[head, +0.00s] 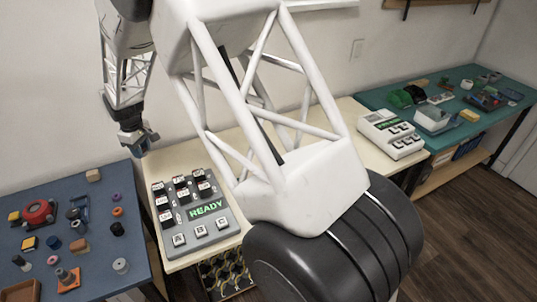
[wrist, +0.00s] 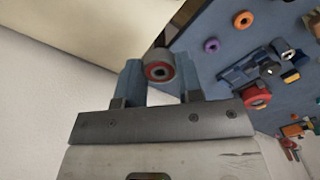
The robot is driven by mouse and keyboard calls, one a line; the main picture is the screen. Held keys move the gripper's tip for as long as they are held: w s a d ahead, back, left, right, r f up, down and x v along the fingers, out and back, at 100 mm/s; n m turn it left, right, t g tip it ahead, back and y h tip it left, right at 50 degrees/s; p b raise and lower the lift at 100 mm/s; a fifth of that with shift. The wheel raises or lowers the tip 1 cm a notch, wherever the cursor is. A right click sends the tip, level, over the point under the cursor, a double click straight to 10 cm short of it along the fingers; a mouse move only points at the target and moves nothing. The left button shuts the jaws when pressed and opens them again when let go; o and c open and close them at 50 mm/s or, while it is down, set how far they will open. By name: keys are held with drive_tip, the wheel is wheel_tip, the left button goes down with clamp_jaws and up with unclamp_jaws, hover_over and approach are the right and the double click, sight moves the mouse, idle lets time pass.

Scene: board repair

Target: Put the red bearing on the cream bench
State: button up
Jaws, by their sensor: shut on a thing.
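My gripper (head: 140,140) hangs in the air near the wall, by the back left corner of the cream bench (head: 226,146) in the head view. In the wrist view my gripper (wrist: 160,76) is shut on the red bearing (wrist: 159,71), a short ring with a red face and a dark centre, held between the blue-grey fingers. The bearing cannot be made out in the head view. The cream bench also shows at the upper left of the wrist view (wrist: 85,22). My arm hides the bench's middle in the head view.
A grey console (head: 207,232) marked READY stands on the bench's left part, and a white device (head: 392,135) on its right. A blue table (head: 100,190) with several loose parts is at left. A teal table (head: 385,95) is at right.

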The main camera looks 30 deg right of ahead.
drive_tip(key=s+d+m, duration=0.3)
drive_tip(key=s+d, duration=0.2)
drive_tip(key=d, duration=0.8)
drive_tip(key=s+d+m, duration=0.2)
drive_tip(key=s+d, duration=0.4)
drive_tip(key=d, duration=0.7)
drive_tip(key=s+d+m, duration=0.3)
drive_tip(key=s+d, duration=0.2)
drive_tip(key=d, duration=0.7)
drive_tip(key=s+d+f+m, duration=0.1)
drive_tip(key=s+d+m, duration=0.3)
drive_tip(key=s+d, duration=1)
drive_tip(key=f, duration=0.3)
drive_tip(key=s+a+f, duration=0.1)
drive_tip(key=f, duration=0.2)
drive_tip(key=s+f, duration=0.1)
drive_tip(key=f, duration=0.3)
drive_tip(key=shift+s+a, duration=0.1)
drive_tip(key=shift+a, duration=0.2)
drive_tip(key=w+d, duration=0.2)
drive_tip(key=w, duration=0.2)
drive_tip(key=w+d+f, duration=0.1)
drive_tip(key=w+d, duration=0.2)
drive_tip(key=w, duration=0.2)
drive_tip(key=w+d, duration=0.3)
drive_tip(key=w, duration=0.2)
drive_tip(key=shift+f, duration=0.2)
drive_tip(key=shift+s, duration=0.1)
drive_tip(key=shift+f, duration=1.75)
